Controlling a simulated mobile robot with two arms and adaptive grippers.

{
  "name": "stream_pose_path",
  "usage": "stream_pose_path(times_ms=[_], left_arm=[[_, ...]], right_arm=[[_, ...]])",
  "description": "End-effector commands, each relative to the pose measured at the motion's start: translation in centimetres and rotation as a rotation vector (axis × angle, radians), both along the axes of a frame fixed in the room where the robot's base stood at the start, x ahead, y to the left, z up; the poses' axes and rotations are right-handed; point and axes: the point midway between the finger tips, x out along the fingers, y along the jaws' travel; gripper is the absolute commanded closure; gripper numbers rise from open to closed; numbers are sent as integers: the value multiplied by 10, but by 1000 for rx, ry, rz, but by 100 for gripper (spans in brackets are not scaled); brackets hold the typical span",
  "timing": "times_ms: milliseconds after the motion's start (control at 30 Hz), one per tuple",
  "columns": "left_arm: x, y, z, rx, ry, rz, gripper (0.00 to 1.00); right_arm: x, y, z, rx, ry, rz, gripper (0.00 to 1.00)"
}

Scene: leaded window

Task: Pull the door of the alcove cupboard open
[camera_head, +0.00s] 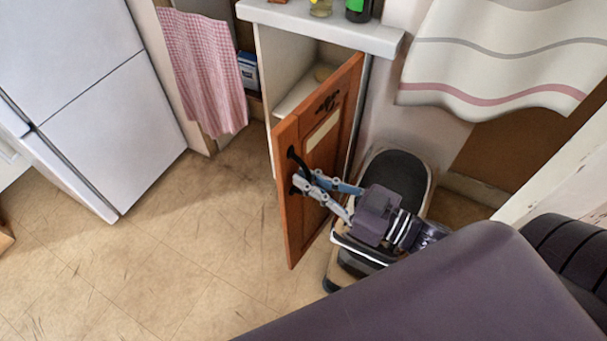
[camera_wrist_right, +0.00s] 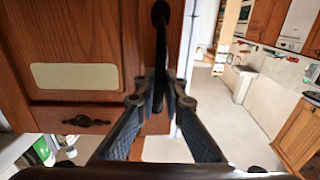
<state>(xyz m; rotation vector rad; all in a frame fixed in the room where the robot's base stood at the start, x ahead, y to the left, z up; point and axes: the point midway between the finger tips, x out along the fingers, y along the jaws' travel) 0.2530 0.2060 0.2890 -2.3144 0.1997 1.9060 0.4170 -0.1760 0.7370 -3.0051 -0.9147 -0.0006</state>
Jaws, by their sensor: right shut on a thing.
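The alcove cupboard (camera_head: 264,65) is a white box under a pale counter. Its wooden door (camera_head: 302,232) stands ajar, swung out from the box, so a shelf inside shows. A dark curved handle (camera_head: 296,158) is on the door near its free edge. My right gripper (camera_head: 302,183) is shut on the handle. In the right wrist view the fingers (camera_wrist_right: 163,100) close around the lower part of the black handle (camera_wrist_right: 161,35), with the door's panel (camera_wrist_right: 75,45) to the left. My left gripper is not in view.
Bottles (camera_head: 358,8) stand on the counter (camera_head: 325,28) above. A pink checked cloth (camera_head: 205,70) hangs left of the cupboard, and a white fridge (camera_head: 85,90) stands farther left. A dark-lidded bin (camera_head: 395,172) is behind my right gripper. The floor (camera_head: 200,235) left of the door is clear.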

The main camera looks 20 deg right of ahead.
Motion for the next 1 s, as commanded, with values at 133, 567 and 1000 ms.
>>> stream_pose_path(times_ms=[133, 567, 1000], left_arm=[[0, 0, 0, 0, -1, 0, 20], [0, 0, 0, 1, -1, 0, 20], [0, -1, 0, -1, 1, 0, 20]], right_arm=[[0, 0, 1, 1, -2, 1, 100], [0, 0, 0, 0, 0, 0, 74], [-18, -12, -2, -1, 4, -2, 74]])
